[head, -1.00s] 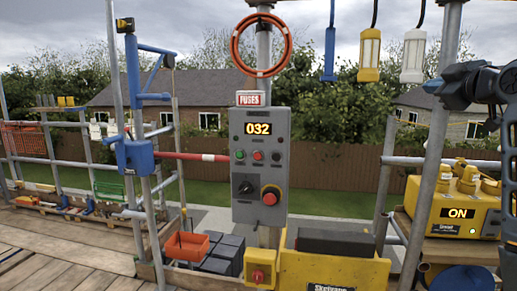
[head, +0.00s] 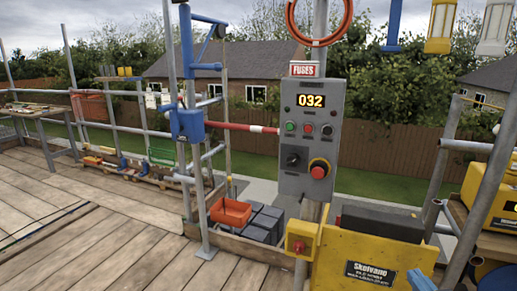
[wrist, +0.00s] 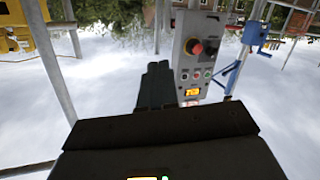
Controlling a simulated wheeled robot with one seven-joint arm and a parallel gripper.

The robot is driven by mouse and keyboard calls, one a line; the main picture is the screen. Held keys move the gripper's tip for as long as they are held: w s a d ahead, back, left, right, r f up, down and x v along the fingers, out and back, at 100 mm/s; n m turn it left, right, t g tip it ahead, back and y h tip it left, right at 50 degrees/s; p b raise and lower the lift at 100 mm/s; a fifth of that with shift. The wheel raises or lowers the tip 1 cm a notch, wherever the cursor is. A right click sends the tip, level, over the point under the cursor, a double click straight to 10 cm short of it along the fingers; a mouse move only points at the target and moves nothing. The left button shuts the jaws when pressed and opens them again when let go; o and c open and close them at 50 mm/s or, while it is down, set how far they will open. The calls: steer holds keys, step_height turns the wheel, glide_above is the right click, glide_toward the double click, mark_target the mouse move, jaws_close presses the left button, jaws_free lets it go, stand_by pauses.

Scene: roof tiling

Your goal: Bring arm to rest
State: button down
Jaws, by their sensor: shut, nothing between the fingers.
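My gripper (wrist: 157,72) shows in the wrist view as dark fingers held together, with nothing between them. In that view the scene is upside down, and the grey control box (wrist: 201,58) stands just right of the fingertips, apart from them as far as I can tell. In the head view the control box (head: 310,138) is on a pole, its display reading 032, with a red knob on a yellow base, a black rotary switch and small buttons.
A yellow machine (head: 370,248) labelled Skelvano stands below the box, with scaffold poles (head: 487,190) to the right. A blue winch post (head: 187,124) stands left, above an orange tub (head: 231,213) beside dark blocks (head: 263,223). The plank deck (head: 90,220) at left is largely clear.

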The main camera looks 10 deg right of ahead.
steer(key=s+a+f+y, duration=0.1)
steer(key=s+a+f, duration=0.25)
steer(key=s, duration=0.45)
steer(key=s+a+f+y, duration=0.1)
steer(key=s+a+f, duration=0.1)
steer(key=s+a, duration=0.4)
steer(key=s+a+r+y, duration=0.1)
steer(key=s+a+r, duration=0.1)
steer(key=s, duration=0.7)
steer(key=s+a+r+g+y, duration=0.1)
steer(key=s+a+r, duration=0.1)
steer(key=s, duration=0.7)
steer(key=shift+s, duration=0.25)
steer(key=shift+d, duration=0.1)
